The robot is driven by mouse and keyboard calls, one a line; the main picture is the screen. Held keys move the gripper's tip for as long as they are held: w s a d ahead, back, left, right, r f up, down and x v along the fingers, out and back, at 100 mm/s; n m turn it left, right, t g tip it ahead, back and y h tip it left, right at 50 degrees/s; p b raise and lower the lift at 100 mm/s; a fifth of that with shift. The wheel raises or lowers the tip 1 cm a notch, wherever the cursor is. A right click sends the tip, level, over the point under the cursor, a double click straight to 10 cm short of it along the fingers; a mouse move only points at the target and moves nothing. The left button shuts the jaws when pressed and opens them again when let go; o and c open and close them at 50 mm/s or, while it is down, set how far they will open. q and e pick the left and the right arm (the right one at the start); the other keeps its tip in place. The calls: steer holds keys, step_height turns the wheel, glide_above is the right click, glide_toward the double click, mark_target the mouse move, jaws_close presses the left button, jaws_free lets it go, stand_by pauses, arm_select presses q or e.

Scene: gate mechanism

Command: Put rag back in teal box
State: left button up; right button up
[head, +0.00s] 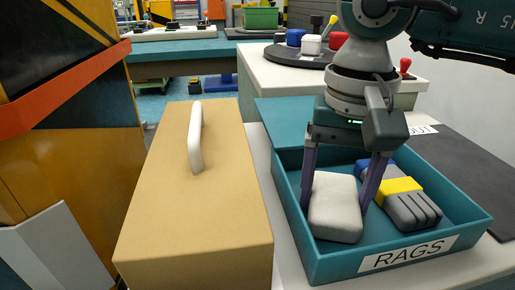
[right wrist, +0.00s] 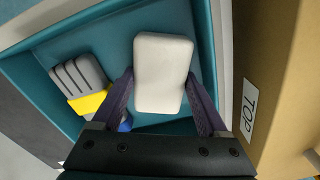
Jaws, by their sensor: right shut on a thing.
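The rag is a white, rounded block (head: 335,207) inside the teal box (head: 302,255), which has a "RAGS" label on its front wall. It stands at the left side of the box. My right gripper (head: 338,205) reaches down into the box and is shut on the rag, with one purple finger on each side. The right wrist view shows the rag (right wrist: 161,74) between the two fingers. Whether the rag touches the box floor is hard to tell. My left gripper is not in view.
A brush-like grey, yellow and blue thing (head: 406,203) lies in the box, right of the rag. A large tan box with a white handle (head: 195,135) stands close on the left. A dark mat (head: 465,170) lies right of the box. A table with knobs (head: 311,44) stands behind.

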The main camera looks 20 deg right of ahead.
mark_target(335, 194)
steer(key=o, duration=0.9)
step_height(335, 194, up, 12)
steer(key=p, duration=0.1)
